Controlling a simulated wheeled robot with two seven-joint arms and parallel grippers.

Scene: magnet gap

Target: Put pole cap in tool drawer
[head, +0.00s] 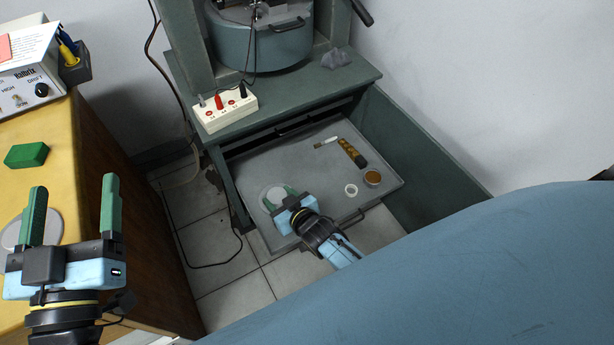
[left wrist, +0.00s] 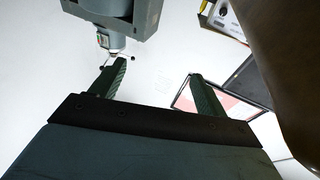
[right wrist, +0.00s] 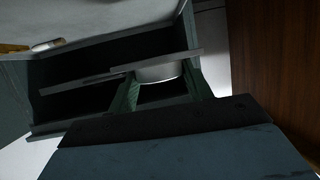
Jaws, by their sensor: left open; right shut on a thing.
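The pole cap (head: 273,196), a pale grey disc, is over the front left part of the open tool drawer (head: 320,190). My right gripper (head: 284,194) is shut on it, and the right wrist view shows its metal side (right wrist: 160,72) between the fingers. I cannot tell whether the cap touches the drawer floor. My left gripper (head: 73,188) is open and empty above the wooden bench at left; its spread fingers also show in the left wrist view (left wrist: 155,85).
The drawer also holds a brown-handled tool (head: 352,153), a white ring (head: 351,190), a round brown tin (head: 372,177) and a small white-tipped item (head: 326,142). A terminal box (head: 226,110) stands above it. A green block (head: 27,155) and a grey disc (head: 50,226) lie on the bench.

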